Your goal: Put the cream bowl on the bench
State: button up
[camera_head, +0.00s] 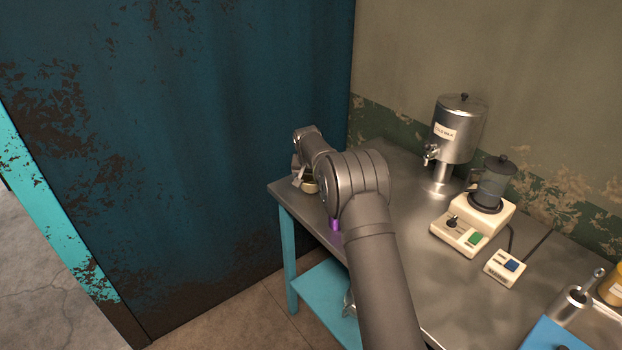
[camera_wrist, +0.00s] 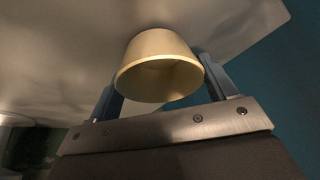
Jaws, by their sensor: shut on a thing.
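The cream bowl (camera_wrist: 160,62) sits between the two fingers of my gripper (camera_wrist: 165,88) in the wrist view. The fingers are shut on its sides. In the head view my gripper (camera_head: 303,180) is over the far left corner of the metal-topped bench (camera_head: 400,195). A small part of the cream bowl (camera_head: 310,187) shows beside my gripper there, at the bench top. In the wrist view the bowl is close against a grey metal surface; I cannot tell whether it touches it. My arm hides part of the bench.
A steel urn (camera_head: 458,135) stands at the back of the bench. A cream appliance with a dark jug (camera_head: 489,186) and a small switch box (camera_head: 505,268) stand right of my arm. A purple object (camera_head: 334,224) is partly behind my arm. A blue wall (camera_head: 220,120) rises left of the bench.

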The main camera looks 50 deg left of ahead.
jog(key=shift+f, duration=0.1)
jog(key=o, duration=1)
jog(key=shift+o, duration=0.2)
jog(key=v, duration=1.2)
jog(key=x, duration=1.2)
jog(key=shift+r, duration=1.8)
